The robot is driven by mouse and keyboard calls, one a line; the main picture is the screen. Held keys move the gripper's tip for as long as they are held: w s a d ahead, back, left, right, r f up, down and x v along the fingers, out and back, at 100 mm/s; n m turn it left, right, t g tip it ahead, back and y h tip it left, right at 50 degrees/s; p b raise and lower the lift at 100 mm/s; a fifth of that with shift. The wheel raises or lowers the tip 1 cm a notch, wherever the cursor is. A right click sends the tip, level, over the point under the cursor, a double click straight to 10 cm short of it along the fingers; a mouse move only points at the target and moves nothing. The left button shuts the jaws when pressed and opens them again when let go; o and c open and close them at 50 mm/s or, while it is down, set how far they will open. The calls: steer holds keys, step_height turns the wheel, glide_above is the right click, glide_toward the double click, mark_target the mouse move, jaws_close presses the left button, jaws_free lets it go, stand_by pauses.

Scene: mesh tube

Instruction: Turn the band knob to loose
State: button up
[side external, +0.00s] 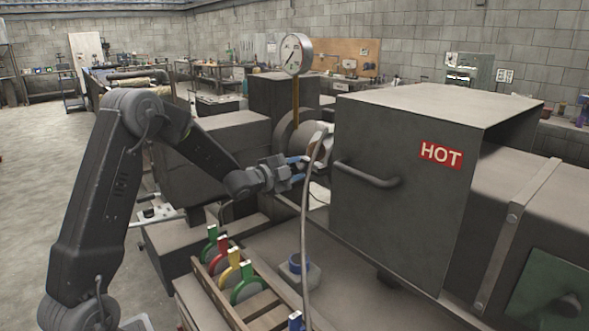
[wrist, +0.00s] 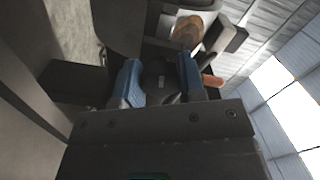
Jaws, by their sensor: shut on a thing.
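My gripper (side external: 302,168) reaches in beside the cylindrical barrel (side external: 318,138), left of the big dark hood. In the wrist view its blue fingers (wrist: 161,75) stand on either side of a small dark round part, which looks like the band knob (wrist: 158,72), and are shut on it. In the side view the knob is hidden behind the fingers and the grey hose. I cannot read any loose or tight mark on it.
The dark hood (side external: 400,215) with a HOT label and bar handle stands close right of my gripper. A grey hose (side external: 306,220) hangs in front. A dial gauge (side external: 296,54) rises behind. Below are a wooden rack (side external: 215,290) with coloured rings and a blue-ringed pot (side external: 297,267).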

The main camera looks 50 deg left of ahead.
steer(key=n, duration=0.4)
steer(key=shift+f+n, duration=0.1)
steer(key=shift+n, duration=0.3)
steer(key=n, duration=0.4)
steer(key=shift+d+n, duration=0.1)
steer(key=shift+n, duration=0.2)
steer(key=n, duration=0.9)
steer(key=shift+d, duration=0.15)
steer(key=n, duration=0.3)
steer(key=shift+n, duration=0.3)
steer(key=n, duration=0.8)
steer(key=shift+n, duration=2)
